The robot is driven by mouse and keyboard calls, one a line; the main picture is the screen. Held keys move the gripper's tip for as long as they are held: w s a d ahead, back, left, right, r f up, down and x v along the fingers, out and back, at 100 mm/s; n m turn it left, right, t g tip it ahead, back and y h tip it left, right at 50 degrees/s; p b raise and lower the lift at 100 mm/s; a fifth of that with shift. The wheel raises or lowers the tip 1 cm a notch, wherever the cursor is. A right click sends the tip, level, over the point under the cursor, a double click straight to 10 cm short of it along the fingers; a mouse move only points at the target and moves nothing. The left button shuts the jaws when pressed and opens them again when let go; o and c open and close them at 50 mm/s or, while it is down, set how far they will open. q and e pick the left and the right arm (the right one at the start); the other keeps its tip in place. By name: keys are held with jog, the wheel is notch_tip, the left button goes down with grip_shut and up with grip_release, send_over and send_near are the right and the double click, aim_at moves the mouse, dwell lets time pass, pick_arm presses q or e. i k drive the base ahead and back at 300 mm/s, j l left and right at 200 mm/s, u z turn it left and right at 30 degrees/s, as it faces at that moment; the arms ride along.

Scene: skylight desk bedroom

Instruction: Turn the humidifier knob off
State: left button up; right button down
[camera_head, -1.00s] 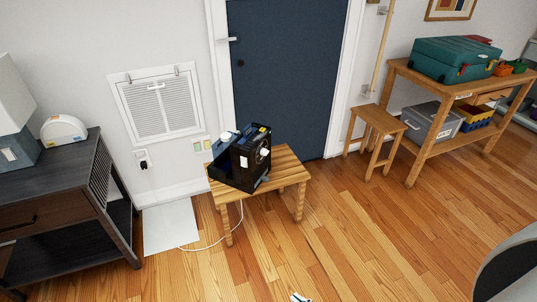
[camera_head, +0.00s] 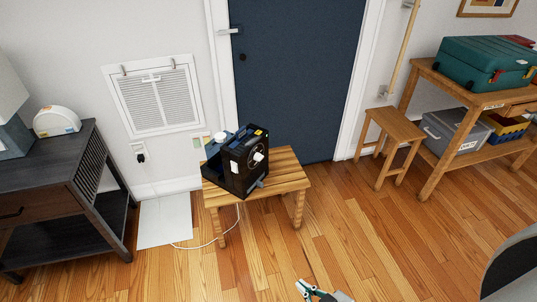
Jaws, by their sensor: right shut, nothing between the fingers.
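The humidifier (camera_head: 232,170) is a black box-shaped unit standing on a small wooden table (camera_head: 284,178). A white knob (camera_head: 258,156) sits on its right-hand face, with a small grey part lower down. My right gripper (camera_head: 303,286) shows at the bottom edge of the view, over the floor. It is shut and empty, well apart from the humidifier and nearer to me. My left gripper is out of view.
A dark cabinet (camera_head: 70,190) stands at the left. A white cable (camera_head: 205,243) runs from the table over the floor. A wooden stool (camera_head: 393,130) and workbench (camera_head: 440,165) stand at the right. The floor before the table is clear.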

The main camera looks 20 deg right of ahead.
aim_at(257, 157)
jog(key=i+l+u, duration=0.25)
jog(key=l, duration=1.3)
jog(key=i+l+u, duration=0.2)
jog(key=l, duration=1.4)
jog(key=i+l+u, duration=0.1)
jog(key=l+u, duration=0.15)
jog(key=l, duration=1.35)
